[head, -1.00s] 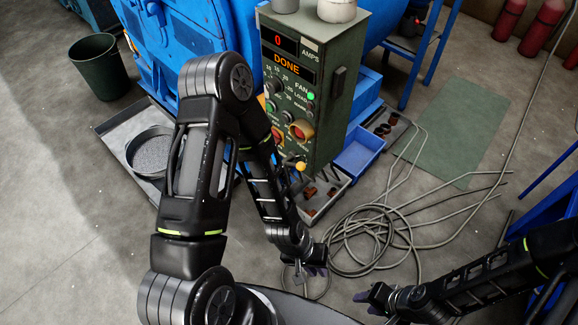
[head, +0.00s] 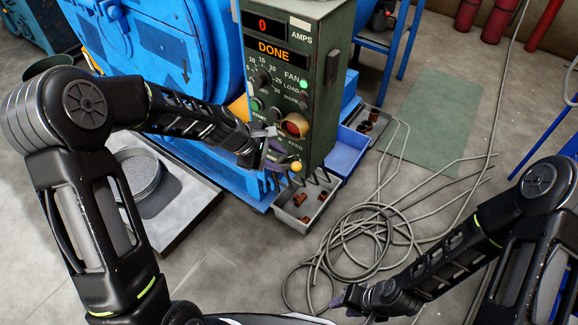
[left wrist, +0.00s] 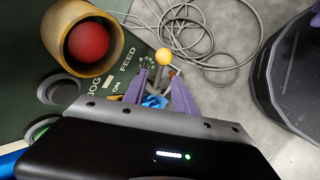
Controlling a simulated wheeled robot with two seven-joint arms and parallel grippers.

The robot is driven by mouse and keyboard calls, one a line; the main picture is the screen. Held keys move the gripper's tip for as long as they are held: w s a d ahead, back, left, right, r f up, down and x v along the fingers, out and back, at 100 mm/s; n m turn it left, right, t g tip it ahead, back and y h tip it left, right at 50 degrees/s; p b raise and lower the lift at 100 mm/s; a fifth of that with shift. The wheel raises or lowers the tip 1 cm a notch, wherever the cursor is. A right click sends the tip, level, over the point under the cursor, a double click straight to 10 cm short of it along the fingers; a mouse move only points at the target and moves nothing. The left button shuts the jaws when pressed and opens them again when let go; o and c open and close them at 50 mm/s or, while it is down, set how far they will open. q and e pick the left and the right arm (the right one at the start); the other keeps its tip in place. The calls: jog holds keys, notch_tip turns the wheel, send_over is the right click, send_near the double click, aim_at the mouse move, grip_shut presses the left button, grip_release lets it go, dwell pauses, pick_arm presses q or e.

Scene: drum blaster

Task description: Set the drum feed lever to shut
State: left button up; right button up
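The feed lever's yellow ball knob (head: 297,166) sticks out low on the green control box (head: 318,125). In the left wrist view the knob (left wrist: 163,57) shows just beyond my fingertips, close to the printed word FEED. My left gripper (head: 276,160) is at the lower front of the box, beside the knob. Its two purple fingers (left wrist: 160,80) are apart, and the ball is not clearly between them. The lever's stem and its exact position are hard to make out. My right gripper (head: 345,299) is low over the floor, away from the box; its finger opening is unclear.
A red button in a yellow collar (head: 294,125) is just above the lever; it looms close in the left wrist view (left wrist: 88,42). The displays read 0 and DONE. Looped cables (head: 375,235), a blue bin (head: 350,151) and a parts tray (head: 305,205) lie below.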

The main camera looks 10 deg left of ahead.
aim_at(289, 165)
pick_arm(q)
jog(key=b+x, duration=0.1)
jog(key=x, duration=0.6)
jog(key=shift+w+d+f, duration=0.1)
jog(key=shift+f, duration=0.15)
jog(key=shift+c, duration=0.2)
grip_shut()
dwell(1.0)
